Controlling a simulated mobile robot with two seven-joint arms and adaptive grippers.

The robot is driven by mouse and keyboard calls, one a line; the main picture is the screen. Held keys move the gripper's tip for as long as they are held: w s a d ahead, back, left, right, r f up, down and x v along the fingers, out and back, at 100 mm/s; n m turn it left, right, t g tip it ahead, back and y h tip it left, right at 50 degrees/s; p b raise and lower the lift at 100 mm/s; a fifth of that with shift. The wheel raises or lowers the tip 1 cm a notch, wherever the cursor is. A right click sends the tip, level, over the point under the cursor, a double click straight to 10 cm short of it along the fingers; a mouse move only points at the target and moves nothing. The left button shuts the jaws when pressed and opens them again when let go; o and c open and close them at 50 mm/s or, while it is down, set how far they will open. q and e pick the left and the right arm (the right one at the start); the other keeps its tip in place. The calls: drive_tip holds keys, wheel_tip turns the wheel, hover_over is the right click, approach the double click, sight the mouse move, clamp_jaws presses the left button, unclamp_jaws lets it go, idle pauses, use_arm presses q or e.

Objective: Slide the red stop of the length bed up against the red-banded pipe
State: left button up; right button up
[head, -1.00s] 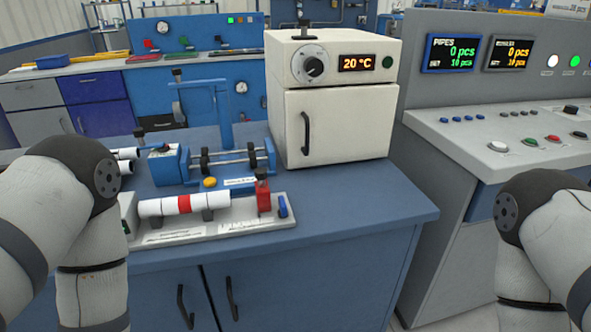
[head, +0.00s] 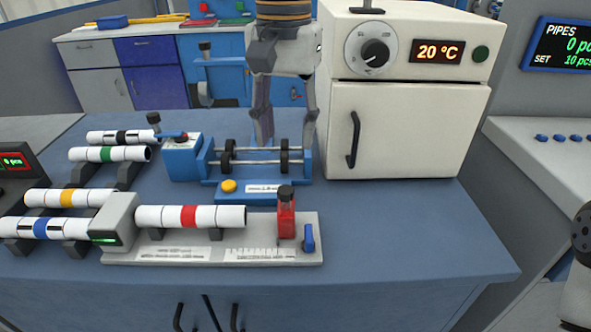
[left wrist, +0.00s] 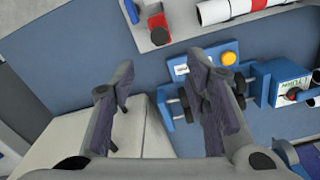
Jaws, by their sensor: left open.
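The red stop (head: 287,220) stands on the grey length bed (head: 262,252), right of the red-banded pipe (head: 165,217), with a visible gap between them. The pipe is white with one red band and lies on the bed's supports. Its left end meets a grey end block. My left gripper (head: 285,130) points down, open and empty, behind the bed near the blue roller device. The left wrist view shows its two spread fingers (left wrist: 162,85), with the red stop (left wrist: 158,27) beyond them near the top and part of the pipe (left wrist: 225,9).
A blue roller device (head: 260,185) with a yellow button stands behind the bed. A white oven (head: 425,130) stands right of my left gripper. Several banded pipes lie on racks at left. A blue lever (head: 308,238) sits right of the stop. The front right tabletop is clear.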

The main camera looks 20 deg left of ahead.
sight(285, 190)
use_arm(q)
drive_tip(key=f, duration=0.1)
drive_tip(key=s+f, duration=0.1)
drive_tip(key=f, duration=0.1)
drive_tip(key=shift+s+f, duration=0.2)
drive_tip(key=shift+f, duration=0.1)
wheel_tip(285, 190, down, 8)
drive_tip(key=shift+w+r, duration=0.1)
use_arm(e)
drive_tip(key=shift+s, duration=0.5)
